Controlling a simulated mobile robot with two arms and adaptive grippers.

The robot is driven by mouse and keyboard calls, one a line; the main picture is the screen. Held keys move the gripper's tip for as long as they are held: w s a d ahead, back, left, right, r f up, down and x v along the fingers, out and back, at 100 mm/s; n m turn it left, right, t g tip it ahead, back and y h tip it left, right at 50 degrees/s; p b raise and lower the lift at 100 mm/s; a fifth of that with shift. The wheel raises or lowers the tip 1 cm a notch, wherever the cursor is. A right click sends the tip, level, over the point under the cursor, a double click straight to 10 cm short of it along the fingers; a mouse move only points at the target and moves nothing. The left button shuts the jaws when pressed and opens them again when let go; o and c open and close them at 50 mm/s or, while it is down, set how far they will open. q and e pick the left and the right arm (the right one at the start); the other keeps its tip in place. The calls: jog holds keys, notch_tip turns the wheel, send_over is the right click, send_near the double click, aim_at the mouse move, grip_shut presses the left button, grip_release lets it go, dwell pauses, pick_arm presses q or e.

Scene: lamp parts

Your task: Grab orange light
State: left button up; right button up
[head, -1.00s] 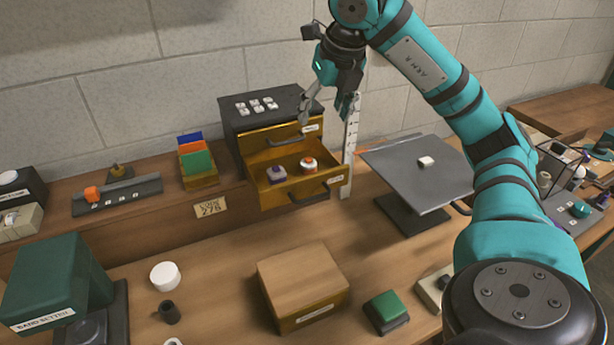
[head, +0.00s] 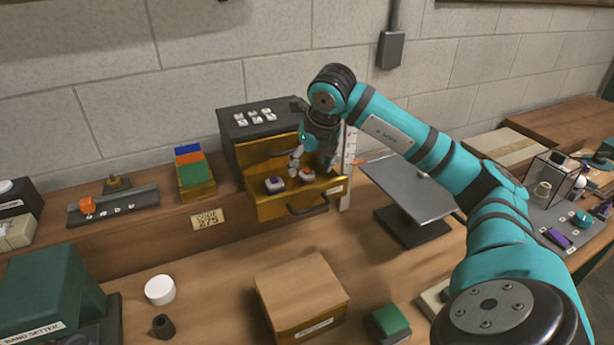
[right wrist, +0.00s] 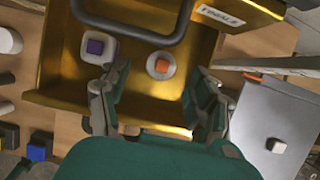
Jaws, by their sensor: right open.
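The orange light (head: 306,177), a small white round piece with an orange top, sits in the open yellow drawer (head: 270,209). A similar piece with a purple top (head: 275,185) sits to its left. My right gripper (head: 311,167) is open and empty, over the drawer close to the orange light. In the right wrist view the orange light (right wrist: 161,65) shows just beyond the gap between the spread fingers (right wrist: 157,88), and the purple piece (right wrist: 98,48) lies to the left. The fingers do not appear to touch either piece. My left gripper is not in view.
The drawer's raised walls and front handle (head: 308,205) surround the pieces. A grey tilted plate (head: 405,190) stands to the right, with a white upright strip (head: 348,165) beside the drawer. A wooden box (head: 300,285) stands on the bench in front.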

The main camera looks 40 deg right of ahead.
aim_at(308, 171)
jog(key=x, duration=0.3)
jog(key=shift+w+d+f, duration=0.1)
jog(key=shift+w+f, duration=0.05)
jog(key=shift+c, duration=0.3)
jog(key=c, duration=1.1)
